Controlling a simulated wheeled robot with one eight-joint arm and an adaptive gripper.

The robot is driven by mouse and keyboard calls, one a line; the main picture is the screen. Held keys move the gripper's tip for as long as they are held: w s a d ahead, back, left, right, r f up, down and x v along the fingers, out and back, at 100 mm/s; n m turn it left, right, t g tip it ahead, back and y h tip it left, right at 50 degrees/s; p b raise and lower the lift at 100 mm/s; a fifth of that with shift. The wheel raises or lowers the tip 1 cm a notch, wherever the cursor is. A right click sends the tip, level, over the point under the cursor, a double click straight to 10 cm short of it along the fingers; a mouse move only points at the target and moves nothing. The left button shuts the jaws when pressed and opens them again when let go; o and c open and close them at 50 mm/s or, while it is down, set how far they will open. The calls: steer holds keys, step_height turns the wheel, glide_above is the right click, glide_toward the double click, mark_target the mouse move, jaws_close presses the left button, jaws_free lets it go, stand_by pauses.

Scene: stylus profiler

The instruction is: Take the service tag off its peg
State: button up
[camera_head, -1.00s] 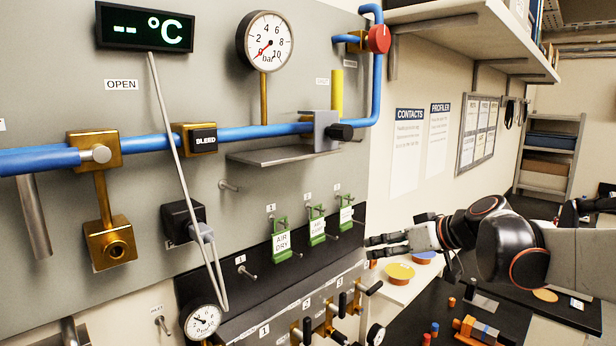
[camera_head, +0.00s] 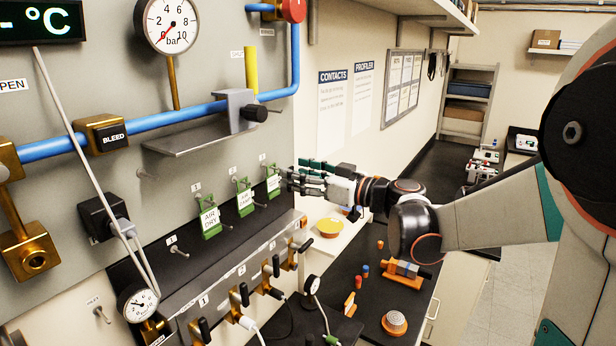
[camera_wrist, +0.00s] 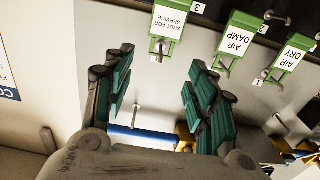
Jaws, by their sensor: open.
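The service tag (camera_wrist: 169,27) is a green-framed white card reading "SHUT FOR SERVICE". It hangs by peg number 3, upside down in the wrist view, at the top centre. In the head view it is the rightmost green tag (camera_head: 272,180). My gripper (camera_head: 296,178) is just to its right there, fingers pointing left toward the board. In the wrist view my gripper (camera_wrist: 160,66) has its fingers spread wide with nothing between them. The tag is beyond the fingertips, lying between their lines. I cannot tell the exact gap to it.
Two similar tags, AIR DAMP (camera_head: 244,196) and AIR DRY (camera_head: 209,217), hang close to the left of it. A grey shelf (camera_head: 187,137) and a blue pipe (camera_head: 172,120) run above. Valves with black levers (camera_head: 270,268) are below.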

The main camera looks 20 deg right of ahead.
steer(key=x, duration=0.7)
steer(key=shift+p, duration=0.4)
steer(key=shift+s, duration=0.1)
jaws_close()
steer(key=shift+r, duration=0.5)
steer(key=v, duration=0.8)
stand_by(0.9)
